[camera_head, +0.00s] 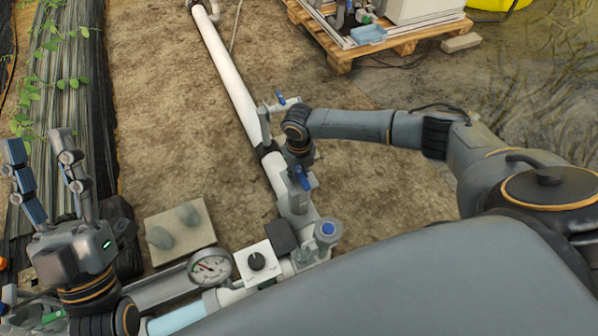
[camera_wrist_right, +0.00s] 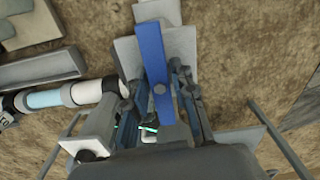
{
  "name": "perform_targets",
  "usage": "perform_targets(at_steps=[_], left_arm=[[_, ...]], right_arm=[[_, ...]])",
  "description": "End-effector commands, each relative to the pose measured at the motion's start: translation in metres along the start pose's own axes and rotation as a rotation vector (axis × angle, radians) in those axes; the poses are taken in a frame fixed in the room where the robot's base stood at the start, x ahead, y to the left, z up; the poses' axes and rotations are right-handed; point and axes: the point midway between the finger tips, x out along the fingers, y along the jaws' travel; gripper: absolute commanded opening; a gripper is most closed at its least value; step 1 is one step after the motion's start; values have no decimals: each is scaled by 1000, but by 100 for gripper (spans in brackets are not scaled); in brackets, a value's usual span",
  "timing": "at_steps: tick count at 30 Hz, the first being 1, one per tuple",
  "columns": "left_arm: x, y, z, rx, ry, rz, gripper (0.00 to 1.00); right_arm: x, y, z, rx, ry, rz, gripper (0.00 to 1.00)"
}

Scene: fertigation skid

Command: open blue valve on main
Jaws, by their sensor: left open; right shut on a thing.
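A blue valve handle (camera_head: 303,178) sits on the grey valve body (camera_head: 296,202) of the white main pipe, in the middle of the head view. My right gripper (camera_head: 300,157) is at this handle, with its fingers partly hidden by the wrist. In the right wrist view the blue handle (camera_wrist_right: 157,70) lies between the two fingers of my right gripper (camera_wrist_right: 156,88), which is shut on it. The handle's long side runs nearly up and down there. My left gripper (camera_head: 45,165) is open and empty at the left, fingers pointing up, away from the valve.
A second blue handle (camera_head: 281,98) is on a branch farther up the white pipe (camera_head: 228,70). A round gauge (camera_head: 210,268), a white box with a black knob (camera_head: 257,263) and a blue-topped fitting (camera_head: 327,230) are nearer. A slab (camera_head: 180,232) lies left. A wooden pallet (camera_head: 342,58) stands behind.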

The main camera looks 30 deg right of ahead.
Motion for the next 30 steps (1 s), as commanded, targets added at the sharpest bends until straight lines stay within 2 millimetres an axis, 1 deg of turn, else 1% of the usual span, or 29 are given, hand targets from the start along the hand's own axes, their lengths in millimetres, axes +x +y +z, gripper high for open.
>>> perform_targets(at_steps=[1, 2, 3, 5, 13, 17, 23, 30], left_arm=[[0, 0, 0, -1, 0, 0, 41], [0, 0, 0, -1, 0, 0, 41], [0, 0, 0, -1, 0, 0, 41], [0, 0, 1, -2, -1, 1, 41], [0, 1, 1, -3, -4, 1, 41], [0, 0, 7, -2, -39, -1, 41], [-2, -4, 35, 6, -202, -8, 41], [-12, -9, 69, 15, -409, -17, 41]], right_arm=[[3, 0, -2, -2, 4, -2, 0], [3, 0, -2, -1, 4, -2, 30], [3, 0, -2, -1, 4, -2, 38], [3, 0, -2, 0, 5, -2, 50], [2, 0, -2, 2, 4, -1, 50], [-1, 0, -2, 2, 4, -1, 50], [-10, 0, -1, 2, 3, 0, 50], [-18, 0, -1, 2, 2, 0, 50]])
